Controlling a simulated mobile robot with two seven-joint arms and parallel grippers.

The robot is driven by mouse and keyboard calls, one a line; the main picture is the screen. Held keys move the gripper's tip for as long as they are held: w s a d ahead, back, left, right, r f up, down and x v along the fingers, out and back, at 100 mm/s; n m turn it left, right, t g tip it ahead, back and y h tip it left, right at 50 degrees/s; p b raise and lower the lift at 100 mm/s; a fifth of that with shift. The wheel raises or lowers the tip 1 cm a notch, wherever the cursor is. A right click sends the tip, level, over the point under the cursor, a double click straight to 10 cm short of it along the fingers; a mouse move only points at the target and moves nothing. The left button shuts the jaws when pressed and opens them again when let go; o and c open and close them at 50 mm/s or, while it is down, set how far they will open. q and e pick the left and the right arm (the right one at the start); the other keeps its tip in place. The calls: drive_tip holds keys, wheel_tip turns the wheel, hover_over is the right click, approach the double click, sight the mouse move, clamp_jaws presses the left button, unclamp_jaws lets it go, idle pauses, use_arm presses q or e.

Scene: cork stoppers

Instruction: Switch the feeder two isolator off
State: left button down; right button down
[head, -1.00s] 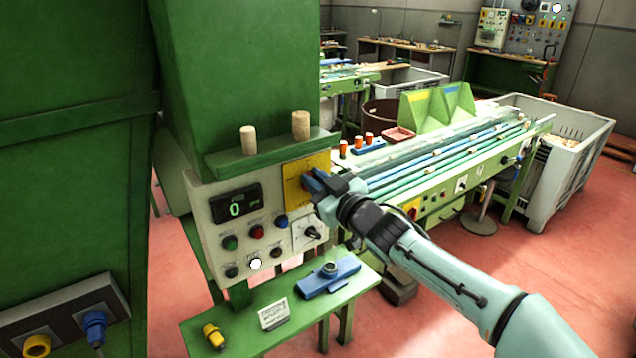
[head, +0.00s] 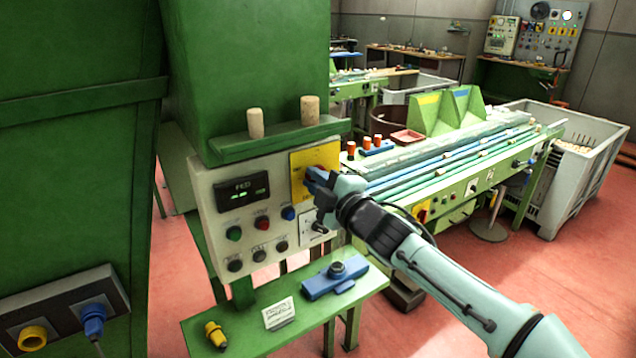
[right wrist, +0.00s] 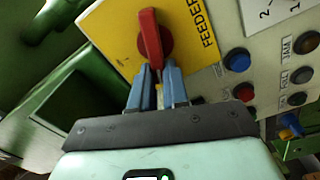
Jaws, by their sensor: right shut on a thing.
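The isolator is a red handle (right wrist: 150,40) on a yellow plate (right wrist: 112,38) lettered "FEEDER"; the rest of the lettering is cut off or hidden. In the head view the yellow plate (head: 299,160) is at the upper right of the grey control panel (head: 207,200), and my gripper covers most of the handle. My right gripper (right wrist: 158,74) is shut on the near end of the red handle, with its blue fingers on either side. It also shows in the head view (head: 314,180), reaching in from the right. My left gripper is not in view.
The panel has a dark display (head: 242,191), several push buttons and a rotary selector (head: 319,227) just below my gripper. Two corks (head: 310,110) stand on the green ledge above. A green shelf (head: 245,322) below holds a blue fixture (head: 334,279) and a yellow plug (head: 215,333).

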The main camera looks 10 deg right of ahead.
drive_tip(key=shift+f+n+b, duration=0.25)
drive_tip(key=shift+n+b, duration=0.05)
drive_tip(key=shift+n, duration=0.65)
drive_tip(key=shift+f+n+b, duration=0.25)
drive_tip(key=shift+n+b, duration=0.05)
drive_tip(key=shift+n, duration=0.65)
drive_tip(key=c, duration=1.1)
unclamp_jaws()
drive_tip(key=shift+s, duration=0.15)
drive_tip(key=v, duration=1.3)
drive_tip(key=shift+s, duration=0.1)
